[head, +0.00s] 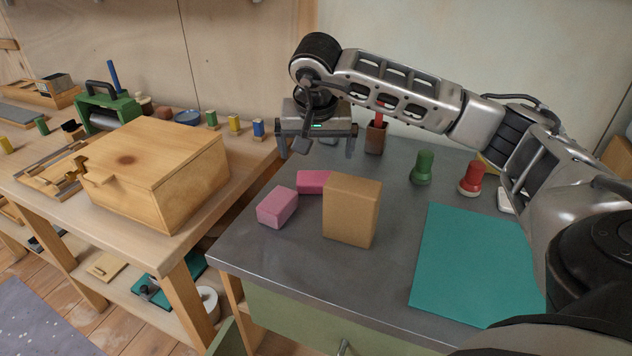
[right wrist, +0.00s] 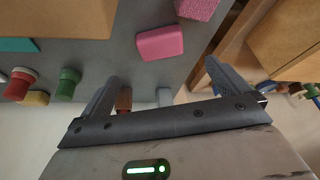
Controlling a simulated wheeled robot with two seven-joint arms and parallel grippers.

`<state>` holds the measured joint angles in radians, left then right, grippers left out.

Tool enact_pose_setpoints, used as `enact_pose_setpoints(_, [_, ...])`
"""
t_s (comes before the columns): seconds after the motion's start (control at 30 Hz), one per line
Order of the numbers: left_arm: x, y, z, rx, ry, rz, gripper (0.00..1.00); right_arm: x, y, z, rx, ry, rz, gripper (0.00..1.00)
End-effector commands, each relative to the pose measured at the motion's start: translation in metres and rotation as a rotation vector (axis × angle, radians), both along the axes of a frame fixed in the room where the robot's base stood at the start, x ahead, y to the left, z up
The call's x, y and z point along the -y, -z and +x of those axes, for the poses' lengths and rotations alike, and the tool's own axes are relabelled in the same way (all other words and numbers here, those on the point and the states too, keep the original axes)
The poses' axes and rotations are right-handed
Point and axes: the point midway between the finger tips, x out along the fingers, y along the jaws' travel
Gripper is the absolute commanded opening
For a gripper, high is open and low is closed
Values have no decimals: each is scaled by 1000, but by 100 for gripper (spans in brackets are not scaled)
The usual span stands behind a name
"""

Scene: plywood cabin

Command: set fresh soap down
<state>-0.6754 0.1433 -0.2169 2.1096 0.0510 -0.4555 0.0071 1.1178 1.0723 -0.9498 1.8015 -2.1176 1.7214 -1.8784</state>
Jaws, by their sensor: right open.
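Two pink blocks that look like soap bars lie on the grey worktop (head: 270,255). The deeper pink bar (head: 313,182) lies behind the tan box, partly hidden by it; the right wrist view shows it smooth with rounded edges (right wrist: 160,43). The lighter pink bar (head: 277,207) lies to its front left and looks rough in the right wrist view (right wrist: 198,8). My right gripper (head: 317,150) points down, open and empty, above and behind the deeper pink bar. Its spread fingers also show in the right wrist view (right wrist: 170,88). My left gripper is out of view.
The upright tan box (head: 352,210) stands just in front of the bars. A teal mat (head: 475,265) lies right. Green (head: 422,168) and red (head: 472,178) knobbed pieces and a brown cup (head: 376,138) stand behind. A wooden box (head: 155,170) stands on the left bench.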

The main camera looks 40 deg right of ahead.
Motion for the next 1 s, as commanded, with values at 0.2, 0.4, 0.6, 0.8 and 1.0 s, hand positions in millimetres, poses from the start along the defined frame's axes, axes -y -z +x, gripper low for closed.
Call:
enact_pose_setpoints(0.2, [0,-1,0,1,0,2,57,9,35,11,-2,-1,0,100])
enact_pose_setpoints(0.4, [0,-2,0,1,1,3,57,12,46,15,0,-1,1,100])
enact_pose_setpoints(0.6, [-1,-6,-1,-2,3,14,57,21,72,25,-4,0,0,100])
enact_pose_setpoints(0.8, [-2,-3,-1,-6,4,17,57,25,89,31,0,-2,-1,100])
enact_pose_setpoints(1.0, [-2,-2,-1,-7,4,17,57,25,89,31,0,-2,-1,100])
